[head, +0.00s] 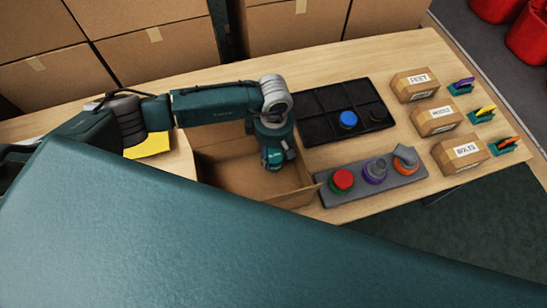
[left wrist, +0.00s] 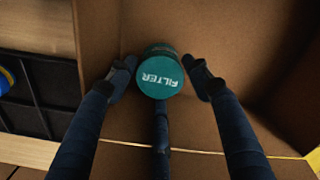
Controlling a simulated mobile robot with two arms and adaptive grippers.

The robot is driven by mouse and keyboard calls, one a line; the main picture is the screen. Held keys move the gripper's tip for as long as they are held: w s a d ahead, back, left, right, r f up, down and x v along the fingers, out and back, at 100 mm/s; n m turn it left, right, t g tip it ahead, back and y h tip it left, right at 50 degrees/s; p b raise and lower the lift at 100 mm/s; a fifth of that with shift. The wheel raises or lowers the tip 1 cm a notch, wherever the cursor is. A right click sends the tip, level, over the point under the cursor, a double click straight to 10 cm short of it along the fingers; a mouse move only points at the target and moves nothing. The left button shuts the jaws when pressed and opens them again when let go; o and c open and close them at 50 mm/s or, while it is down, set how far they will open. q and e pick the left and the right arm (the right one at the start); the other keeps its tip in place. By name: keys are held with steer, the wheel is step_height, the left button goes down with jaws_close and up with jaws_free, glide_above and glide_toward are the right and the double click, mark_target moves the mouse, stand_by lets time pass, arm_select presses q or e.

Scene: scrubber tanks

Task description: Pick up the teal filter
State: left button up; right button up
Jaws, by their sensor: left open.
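The teal filter (left wrist: 160,72), a round can with "FILTER" on its lid, stands inside the open cardboard box (head: 225,183) in the left wrist view. My left gripper (left wrist: 163,82) is open above it, with one finger on each side of the lid and a third finger at its near side. I cannot tell whether any finger touches it. In the head view my left gripper (head: 273,160) points down into the box. The filter is not clearly distinguishable there behind the gripper. My right gripper is not in view.
Right of the box lie a black compartment tray (head: 318,103) with a blue-topped item (head: 348,119) and a grey holder (head: 335,197) with red, purple and orange parts. Small labelled boxes (head: 414,85) stand farther right. Large cartons (head: 155,50) stand behind the table.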

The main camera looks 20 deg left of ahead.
mark_target(274, 155)
arm_select(q)
step_height(274, 155, down, 3)
steer(key=shift+r, duration=0.15)
steer(key=shift+f, duration=0.55)
steer(key=c, duration=0.7)
steer(key=shift+c, duration=0.3)
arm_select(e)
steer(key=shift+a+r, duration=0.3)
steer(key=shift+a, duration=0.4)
arm_select(q)
steer(key=shift+r, duration=0.15)
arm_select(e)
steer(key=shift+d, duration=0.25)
